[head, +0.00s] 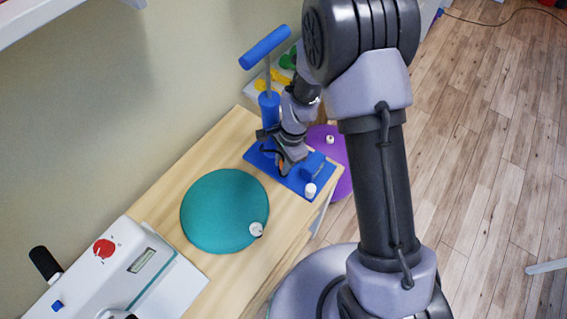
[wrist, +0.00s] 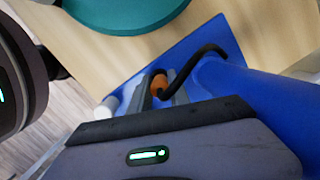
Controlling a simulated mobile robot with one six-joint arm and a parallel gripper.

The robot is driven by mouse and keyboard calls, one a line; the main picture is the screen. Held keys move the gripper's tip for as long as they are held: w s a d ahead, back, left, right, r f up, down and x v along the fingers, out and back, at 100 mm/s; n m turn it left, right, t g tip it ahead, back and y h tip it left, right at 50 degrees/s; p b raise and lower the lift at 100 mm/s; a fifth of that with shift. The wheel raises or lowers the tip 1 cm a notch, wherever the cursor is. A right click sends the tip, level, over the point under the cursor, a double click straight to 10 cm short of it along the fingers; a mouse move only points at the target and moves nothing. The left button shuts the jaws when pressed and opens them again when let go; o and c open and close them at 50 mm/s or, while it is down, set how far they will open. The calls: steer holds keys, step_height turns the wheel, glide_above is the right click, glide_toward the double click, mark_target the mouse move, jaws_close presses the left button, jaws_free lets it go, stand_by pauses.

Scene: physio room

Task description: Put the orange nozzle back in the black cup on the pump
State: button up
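The blue pump stands on its blue base plate (head: 262,160) at the far end of the wooden bench, with its barrel (head: 269,108) upright and its T-handle (head: 265,47) raised. My gripper (head: 285,165) is low over the plate, beside the barrel. In the wrist view the orange nozzle (wrist: 159,84) sits between the fingers of my gripper (wrist: 160,92), which look shut on it. The black hose (wrist: 205,52) curves from the nozzle toward the barrel. I cannot make out the black cup in either view; my gripper hides part of the plate.
A teal disc (head: 222,205) lies on the bench near the pump, with a small white valve piece on its edge. A white cylinder (head: 310,190) stands at the plate's near corner, beside a blue block (head: 314,165). A white device (head: 135,265) occupies the bench's left end.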

steer(key=o, duration=0.3)
steer(key=shift+s+f, duration=0.3)
steer(key=shift+f, duration=0.05)
steer(key=shift+o, duration=0.4)
steer(key=shift+f, duration=0.1)
steer(key=shift+s+d, duration=0.1)
steer(key=d+r+n+t+p, duration=0.1)
steer(key=d+r+p, duration=0.15)
steer(key=r, duration=0.95)
steer(key=d+r+n+p, duration=0.1)
steer(key=r+p, duration=0.2)
steer(key=r, duration=0.9)
steer(key=s+d+r+n+t, duration=0.2)
steer(key=s+r, duration=0.5)
steer(key=s, duration=0.1)
steer(key=s+d+r+n+t, duration=0.2)
steer(key=s+r+n+t, duration=0.1)
steer(key=s+r, duration=0.4)
steer(key=shift+s+d+n, duration=0.3)
steer(key=shift+s+d, duration=0.1)
steer(key=shift+s, duration=0.3)
